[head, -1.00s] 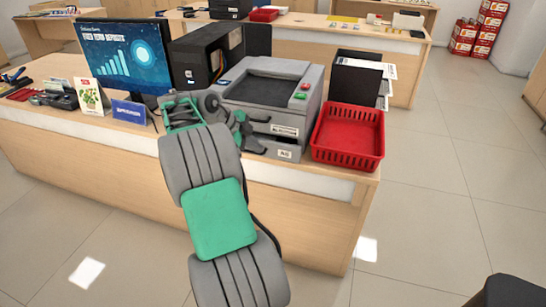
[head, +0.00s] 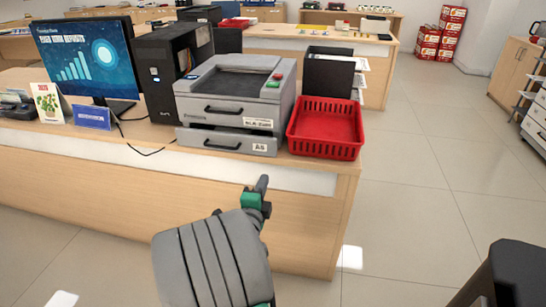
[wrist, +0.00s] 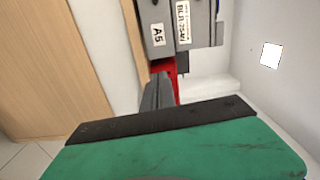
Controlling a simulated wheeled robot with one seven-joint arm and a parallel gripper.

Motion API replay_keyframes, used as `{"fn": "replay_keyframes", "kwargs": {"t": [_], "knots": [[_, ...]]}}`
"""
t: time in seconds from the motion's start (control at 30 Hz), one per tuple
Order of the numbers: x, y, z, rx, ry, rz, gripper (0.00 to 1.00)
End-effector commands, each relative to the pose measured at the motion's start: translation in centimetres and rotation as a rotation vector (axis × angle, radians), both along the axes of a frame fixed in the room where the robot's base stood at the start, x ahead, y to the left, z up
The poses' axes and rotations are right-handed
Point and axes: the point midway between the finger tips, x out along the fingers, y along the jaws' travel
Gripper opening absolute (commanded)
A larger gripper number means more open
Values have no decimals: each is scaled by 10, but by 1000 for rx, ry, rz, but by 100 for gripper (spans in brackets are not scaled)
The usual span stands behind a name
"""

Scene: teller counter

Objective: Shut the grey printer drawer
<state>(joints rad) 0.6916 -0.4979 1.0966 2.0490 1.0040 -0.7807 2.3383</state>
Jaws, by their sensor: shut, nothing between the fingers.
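The grey printer (head: 235,90) stands on the counter. Its lower drawer (head: 200,141) has a dark handle and an A5 label, and its front appears slightly forward of the body; how far out is hard to tell. The drawer's A5 end also shows in the wrist view (wrist: 157,36), turned on its side. My gripper (head: 263,184) is shut and empty, in front of the counter, below and apart from the drawer. Its fingers (wrist: 157,93) show in the wrist view, pointing towards the printer and red basket.
A red basket (head: 325,127) stands right of the printer near the counter's end. A black file holder (head: 328,72) is behind it. A computer tower (head: 160,75), monitor (head: 85,58) and blue sign (head: 92,116) stand left.

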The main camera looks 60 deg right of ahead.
Motion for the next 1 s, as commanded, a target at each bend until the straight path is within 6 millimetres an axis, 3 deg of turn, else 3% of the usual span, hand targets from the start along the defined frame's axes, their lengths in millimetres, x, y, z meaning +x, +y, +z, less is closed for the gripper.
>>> {"fn": "replay_keyframes", "kwargs": {"t": [0.23,0.7,1.0], "knots": [[4,-16,2,17,-70,-2,0],[25,-107,3,15,-70,-2,0],[33,-137,1,14,-69,0,0]]}}
